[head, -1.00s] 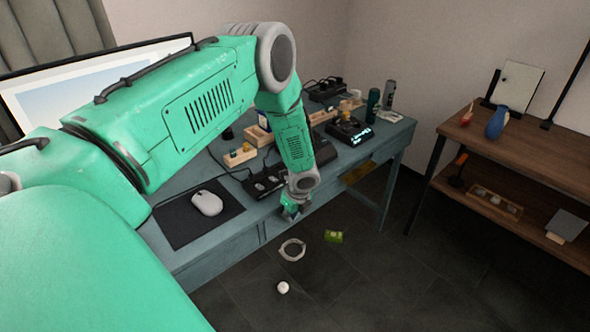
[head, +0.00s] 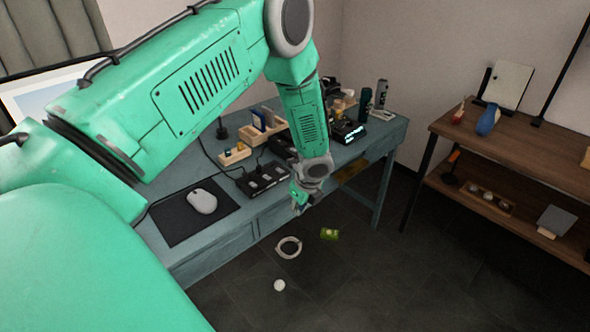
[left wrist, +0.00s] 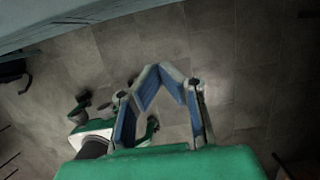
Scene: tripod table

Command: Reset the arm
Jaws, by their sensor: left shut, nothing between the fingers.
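My left arm comes in from the left in the head view, large and green, and crosses over the desk. My left gripper (head: 299,206) hangs at the desk's front edge, pointing down, small in the picture. In the left wrist view its blue-padded fingers (left wrist: 160,88) meet at the tips, with nothing between them and grey floor tiles beyond. My right gripper shows in neither view.
The blue-grey desk (head: 215,255) carries a mouse (head: 203,201) on a dark mat, a black power strip (head: 263,180) and wooden holders. A ring (head: 288,247), a green item (head: 329,234) and a white ball (head: 279,285) lie on the floor. A wooden shelf (head: 545,165) stands right.

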